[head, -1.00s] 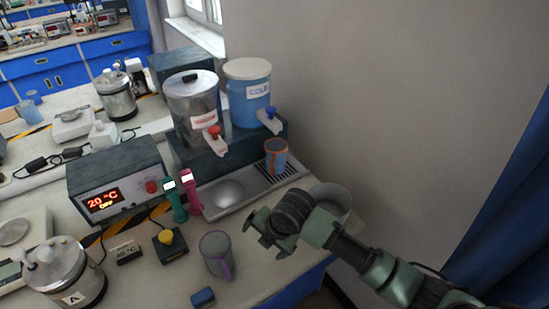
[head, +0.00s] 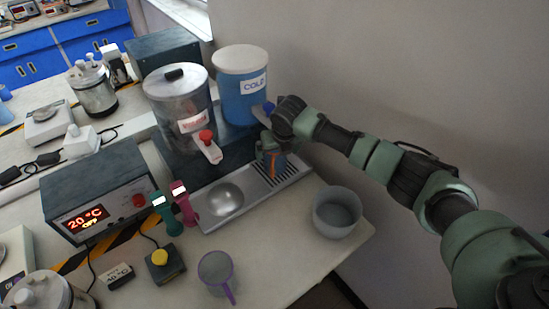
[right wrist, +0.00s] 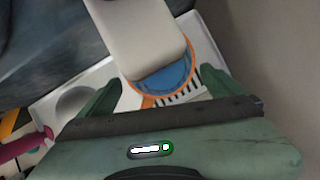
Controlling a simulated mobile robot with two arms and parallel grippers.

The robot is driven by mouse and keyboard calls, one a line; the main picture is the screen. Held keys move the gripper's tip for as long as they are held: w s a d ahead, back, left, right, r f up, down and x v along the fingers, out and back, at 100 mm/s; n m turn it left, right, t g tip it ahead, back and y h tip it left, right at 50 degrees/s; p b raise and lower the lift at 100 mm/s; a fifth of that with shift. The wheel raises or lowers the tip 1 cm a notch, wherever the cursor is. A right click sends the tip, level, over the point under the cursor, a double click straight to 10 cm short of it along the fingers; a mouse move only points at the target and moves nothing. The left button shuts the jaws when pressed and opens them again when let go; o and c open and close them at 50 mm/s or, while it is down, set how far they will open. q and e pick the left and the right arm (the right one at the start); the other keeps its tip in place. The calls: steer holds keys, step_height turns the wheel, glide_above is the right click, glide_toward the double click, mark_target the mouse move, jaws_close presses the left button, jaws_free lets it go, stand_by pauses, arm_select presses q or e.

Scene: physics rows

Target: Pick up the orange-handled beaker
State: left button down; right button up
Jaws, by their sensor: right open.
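The orange-handled beaker (head: 278,163) stands on the drip grate under the cold dispenser's tap. It is blue inside with an orange rim, and my right gripper partly hides it in the head view. In the right wrist view the beaker (right wrist: 172,82) lies ahead between the fingers, its upper part covered by a pale tap lever. My right gripper (head: 268,148) is open at the beaker, with its fingers (right wrist: 160,90) on either side in the wrist view. I cannot tell whether they touch it. My left gripper is not in view.
The blue COLD dispenser (head: 240,85) and a steel dispenser with a red tap (head: 178,105) stand close behind. A grey bowl (head: 337,212) sits at the table's right edge. A purple-handled beaker (head: 215,270) stands in front. The wall is at right.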

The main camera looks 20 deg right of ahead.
steer(key=x, duration=0.2)
steer(key=shift+w+d+f, duration=0.1)
steer(key=shift+w+f, duration=0.2)
steer(key=shift+w, duration=0.05)
steer(key=shift+w+f+p, duration=0.2)
steer(key=shift+f+p, duration=0.1)
steer(key=shift+f, duration=0.4)
steer(key=c, duration=1)
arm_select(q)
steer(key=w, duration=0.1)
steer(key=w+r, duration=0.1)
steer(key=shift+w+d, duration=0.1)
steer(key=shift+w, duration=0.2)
arm_select(e)
steer(key=shift+w, duration=0.1)
steer(key=c, duration=0.8)
steer(key=shift+o, duration=0.2)
